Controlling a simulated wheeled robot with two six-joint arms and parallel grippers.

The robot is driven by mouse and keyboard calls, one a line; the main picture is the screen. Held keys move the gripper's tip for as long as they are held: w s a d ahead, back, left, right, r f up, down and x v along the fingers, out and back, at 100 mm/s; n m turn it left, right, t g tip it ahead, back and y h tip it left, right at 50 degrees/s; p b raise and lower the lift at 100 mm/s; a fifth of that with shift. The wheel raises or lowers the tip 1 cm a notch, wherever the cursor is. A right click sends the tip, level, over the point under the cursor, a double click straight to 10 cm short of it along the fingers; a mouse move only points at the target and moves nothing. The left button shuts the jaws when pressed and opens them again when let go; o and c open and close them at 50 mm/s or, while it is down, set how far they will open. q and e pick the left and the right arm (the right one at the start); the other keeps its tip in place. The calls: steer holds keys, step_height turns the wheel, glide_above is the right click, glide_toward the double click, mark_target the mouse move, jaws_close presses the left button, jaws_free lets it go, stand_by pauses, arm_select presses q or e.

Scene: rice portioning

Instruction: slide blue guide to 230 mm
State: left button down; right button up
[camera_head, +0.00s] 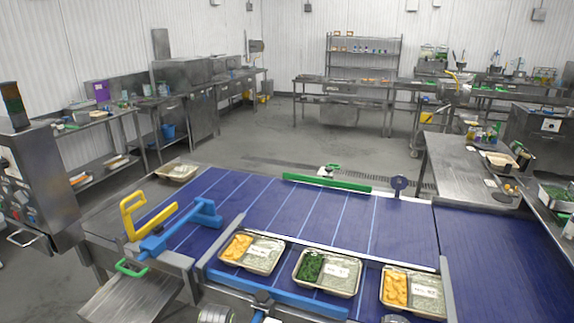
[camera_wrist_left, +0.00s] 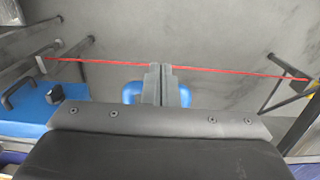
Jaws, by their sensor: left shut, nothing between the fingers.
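In the head view a blue bar with a crosspiece (camera_head: 180,230) lies slantwise over the left end of the blue belt. A long blue rail (camera_head: 280,297) runs along the belt's front edge. I cannot tell which of them is the blue guide, and no 230 mm mark is readable. My right gripper is not in view.
A yellow bracket (camera_head: 147,218) and a green handle (camera_head: 131,268) stand beside the blue bar. Trays of food (camera_head: 252,253) line the belt's front edge. A green bar (camera_head: 327,183) is at its back. In the wrist view a thin red line (camera_wrist_left: 225,72) crosses behind the fingers.

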arm_select(q)
steer(key=shift+f+b, duration=0.85)
steer(key=shift+f, duration=0.9)
steer(key=shift+w+d+b, duration=0.2)
steer(key=shift+w+b, duration=0.05)
steer(key=shift+w, duration=0.25)
steer(key=shift+w+d+b, duration=0.15)
steer(key=shift+w+b, duration=0.1)
steer(key=shift+w, duration=0.2)
steer(key=shift+r, duration=0.1)
steer(key=shift+s+a+p, duration=0.3)
steer(key=shift+s+p, duration=0.55)
steer(key=shift+p, duration=0.25)
steer(key=shift+s+a+p, duration=0.3)
steer(key=shift+s+p, duration=0.55)
steer(key=shift+p, duration=0.2)
step_height(320, 180, up, 9)
